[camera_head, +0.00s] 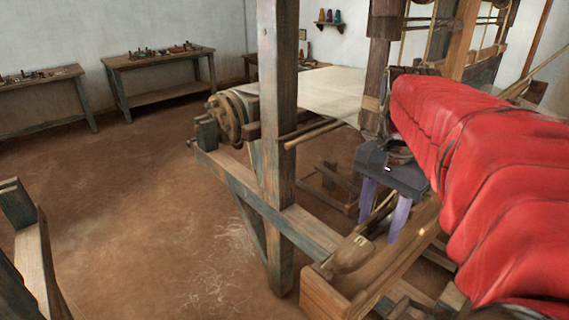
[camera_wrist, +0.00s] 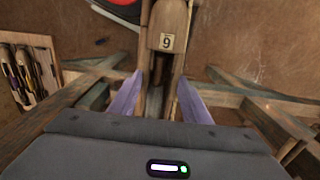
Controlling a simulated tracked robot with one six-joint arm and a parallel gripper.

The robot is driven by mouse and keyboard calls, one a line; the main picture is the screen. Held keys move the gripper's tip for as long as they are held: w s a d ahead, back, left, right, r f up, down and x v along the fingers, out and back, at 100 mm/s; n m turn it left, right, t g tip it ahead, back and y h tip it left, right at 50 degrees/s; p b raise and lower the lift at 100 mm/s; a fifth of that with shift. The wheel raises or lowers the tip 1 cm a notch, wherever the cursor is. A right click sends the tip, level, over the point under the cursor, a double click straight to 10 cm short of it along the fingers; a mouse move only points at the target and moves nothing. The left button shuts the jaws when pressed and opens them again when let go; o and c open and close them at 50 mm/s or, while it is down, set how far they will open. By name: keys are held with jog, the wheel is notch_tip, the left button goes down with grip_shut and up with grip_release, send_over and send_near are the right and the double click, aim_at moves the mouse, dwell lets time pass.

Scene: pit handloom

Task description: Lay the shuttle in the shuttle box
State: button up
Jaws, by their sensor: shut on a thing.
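The shuttle (camera_head: 349,254) is a long wooden boat shape with a small label. In the wrist view the shuttle (camera_wrist: 167,22) shows a "9" on its label and a dark slot running back between my fingers. My gripper (camera_head: 381,224) has purple fingers, shut on the shuttle's slotted middle; it also shows in the wrist view (camera_wrist: 160,80). The shuttle box (camera_head: 325,298) looks like a wooden trough at the lower middle of the head view, just below and right of the shuttle's near end. I cannot tell whether shuttle and box touch.
Pale cloth (camera_head: 320,92) stretches behind. Workbenches (camera_head: 160,62) line the far wall. Open floor (camera_head: 140,180) is at left.

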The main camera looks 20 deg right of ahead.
jog(key=shift+f, duration=3.95)
jog(key=o, duration=1.3)
jog(key=shift+r, duration=4)
